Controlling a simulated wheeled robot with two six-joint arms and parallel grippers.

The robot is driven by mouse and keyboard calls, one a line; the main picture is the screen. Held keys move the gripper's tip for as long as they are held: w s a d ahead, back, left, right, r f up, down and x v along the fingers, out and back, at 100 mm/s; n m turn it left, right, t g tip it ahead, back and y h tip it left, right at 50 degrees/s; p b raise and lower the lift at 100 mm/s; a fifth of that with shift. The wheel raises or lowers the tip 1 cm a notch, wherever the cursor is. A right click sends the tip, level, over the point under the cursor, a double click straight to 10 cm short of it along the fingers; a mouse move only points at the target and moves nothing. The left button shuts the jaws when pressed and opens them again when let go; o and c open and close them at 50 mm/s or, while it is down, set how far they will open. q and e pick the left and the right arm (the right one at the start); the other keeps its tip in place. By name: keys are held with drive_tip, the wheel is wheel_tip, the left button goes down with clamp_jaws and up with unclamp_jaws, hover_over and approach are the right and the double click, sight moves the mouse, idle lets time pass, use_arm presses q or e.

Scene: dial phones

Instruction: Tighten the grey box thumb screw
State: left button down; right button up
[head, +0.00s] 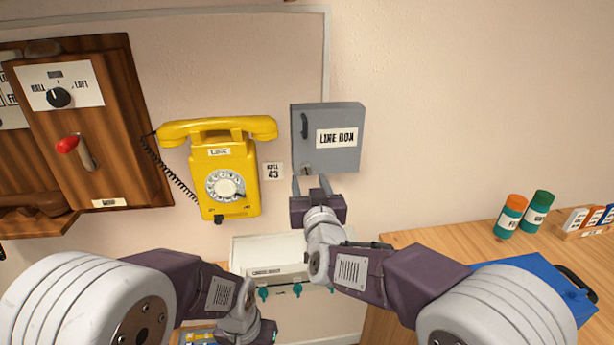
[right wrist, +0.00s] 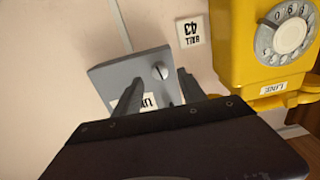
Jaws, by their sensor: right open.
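The grey box (head: 328,155), labelled LINE BOX, hangs on the wall right of the yellow phone and also shows in the right wrist view (right wrist: 115,75). Its thumb screw (head: 307,169) is a small round slotted head low on the front; the right wrist view shows it closer (right wrist: 160,72). My right gripper (head: 311,180) is open just below the screw, fingers pointing up at the box. In the right wrist view its fingers (right wrist: 171,78) are near the screw; I cannot tell whether they touch it. My left gripper (head: 252,332) is low in the head view, its fingers unclear.
The yellow dial phone (head: 240,165) hangs close left of the box, with a small numbered tag (head: 273,171) between them. A white tray with teal knobs (head: 263,293) is below. A wooden table (head: 450,240) at right holds two bottles (head: 512,212) and a blue case (head: 535,280).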

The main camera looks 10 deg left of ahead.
sight(306, 172)
drive_tip(key=x, duration=0.4)
drive_tip(key=shift+w, duration=0.1)
clamp_jaws()
